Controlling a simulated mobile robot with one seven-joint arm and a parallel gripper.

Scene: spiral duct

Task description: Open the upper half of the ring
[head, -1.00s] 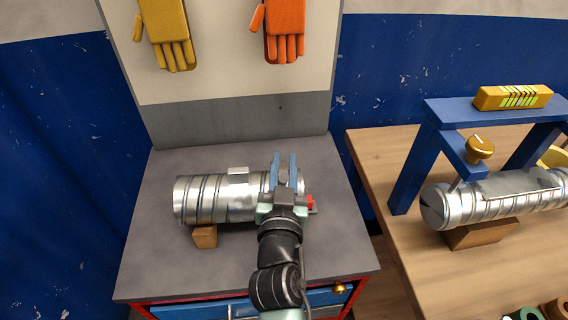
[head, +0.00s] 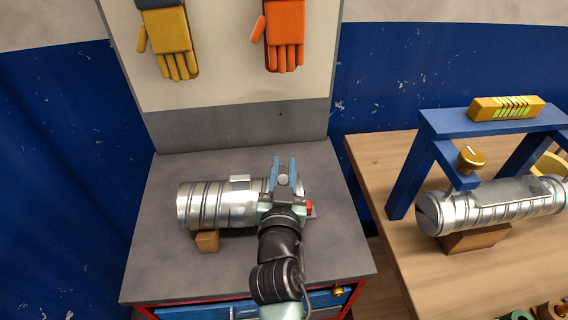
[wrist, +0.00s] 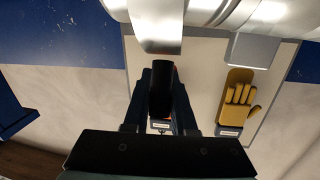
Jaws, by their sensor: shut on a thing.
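A silver ribbed spiral duct (head: 207,204) lies level on the bench, and it also crosses the top of the wrist view (wrist: 210,12). My gripper (head: 285,168) is over the duct's right end, with its blue fingers pointing up and away. In the wrist view the fingers (wrist: 162,100) are closed on a dark rounded handle (wrist: 162,88). A bright curved metal band (wrist: 157,22) lies just beyond it on the duct. My gripper and wrist hide most of the ring at the right end; whether its upper half is lifted cannot be told. A red part (head: 309,207) shows beside my wrist.
A wooden block (head: 207,240) supports the duct on the grey bench (head: 165,275). A grey block (head: 240,182) sits on the duct's top. Gloves hang on the board behind. At right, a wooden table (head: 400,255) holds another duct (head: 490,203) under a blue frame (head: 430,150).

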